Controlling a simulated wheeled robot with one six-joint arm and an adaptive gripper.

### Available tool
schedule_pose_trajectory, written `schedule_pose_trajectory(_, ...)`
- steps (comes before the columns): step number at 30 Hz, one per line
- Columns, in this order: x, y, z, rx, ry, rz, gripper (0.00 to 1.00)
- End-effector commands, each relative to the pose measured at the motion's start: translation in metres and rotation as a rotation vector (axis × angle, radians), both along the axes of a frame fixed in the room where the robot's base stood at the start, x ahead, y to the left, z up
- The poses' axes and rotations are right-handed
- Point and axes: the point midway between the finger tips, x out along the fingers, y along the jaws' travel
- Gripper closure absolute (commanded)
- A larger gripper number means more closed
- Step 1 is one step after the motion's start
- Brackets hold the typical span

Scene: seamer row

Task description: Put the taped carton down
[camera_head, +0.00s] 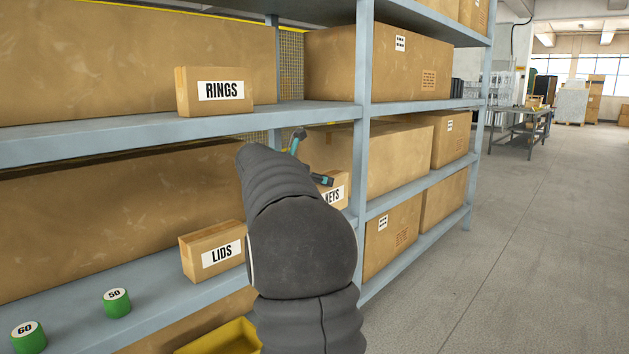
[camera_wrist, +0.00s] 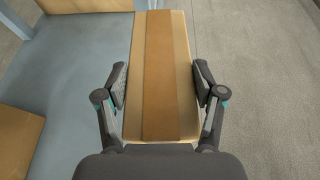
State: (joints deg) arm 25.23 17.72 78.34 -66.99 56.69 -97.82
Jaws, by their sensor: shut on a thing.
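The taped carton (camera_wrist: 182,60) is tan with a wide brown tape strip along its top. In the wrist view it sits between the two fingers of my gripper (camera_wrist: 159,87), which is shut on its sides. The grey-blue shelf surface (camera_wrist: 75,75) shows left of it and floor shows to its right, so it is at the shelf's front edge. I cannot tell whether it touches the shelf.
Green weights (camera_head: 117,303) are on the lower shelf. A rack upright (camera_head: 363,100) is close right of my gripper. Floor at right is open.

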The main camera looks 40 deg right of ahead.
Motion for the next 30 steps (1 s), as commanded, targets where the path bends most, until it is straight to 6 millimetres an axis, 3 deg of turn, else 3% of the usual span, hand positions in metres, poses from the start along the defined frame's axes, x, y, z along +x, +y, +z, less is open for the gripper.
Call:
schedule_pose_trajectory(8,0.001,-0.001,0.002,-0.003,-0.003,-0.002,1.0)
schedule_pose_trajectory(19,0.016,-0.02,0.001,-0.003,-0.003,-0.064,1.0)
schedule_pose_trajectory(30,0.068,0.008,-0.035,-0.003,-0.001,-0.065,1.0)
